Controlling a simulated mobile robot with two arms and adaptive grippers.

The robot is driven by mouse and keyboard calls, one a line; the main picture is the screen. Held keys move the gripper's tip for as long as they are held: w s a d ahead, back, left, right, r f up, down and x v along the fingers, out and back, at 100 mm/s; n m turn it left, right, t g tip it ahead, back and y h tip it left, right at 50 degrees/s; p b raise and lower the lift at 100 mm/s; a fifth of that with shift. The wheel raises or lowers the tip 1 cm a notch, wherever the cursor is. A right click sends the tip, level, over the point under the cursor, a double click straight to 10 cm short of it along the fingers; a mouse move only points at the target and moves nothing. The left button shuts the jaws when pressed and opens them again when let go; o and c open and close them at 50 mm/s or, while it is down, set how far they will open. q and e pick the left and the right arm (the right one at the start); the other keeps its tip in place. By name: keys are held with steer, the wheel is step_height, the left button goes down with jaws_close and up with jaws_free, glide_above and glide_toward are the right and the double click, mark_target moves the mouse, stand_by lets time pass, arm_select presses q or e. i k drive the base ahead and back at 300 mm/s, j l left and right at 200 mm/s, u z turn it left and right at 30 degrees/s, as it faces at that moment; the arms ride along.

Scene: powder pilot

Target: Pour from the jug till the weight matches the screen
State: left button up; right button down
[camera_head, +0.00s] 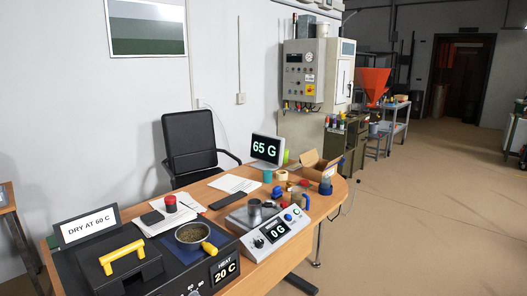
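A small screen (268,149) reading "65 G" stands at the back of the desk. A white and grey scale (288,240) sits near the desk's front edge, and its display reads "0 G". A grey metal cup (254,213) stands upright on the scale's plate. A round metal vessel (179,236) with a yellow handle, perhaps the jug, stands left of the scale on a blue surface. It holds brownish-green granules. Neither of my grippers is in view, and nothing is held in view.
A dark box (122,270) with a yellow handle and a "20 C" heat display fills the desk's left front. A sign (87,226) reads "DRY AT 60 C". Small jars, tape and an open carton (318,168) crowd the right end. A black chair (190,142) stands behind; floor at right is clear.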

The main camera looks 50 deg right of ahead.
mark_target(299, 197)
steer(key=z, duration=1.5)
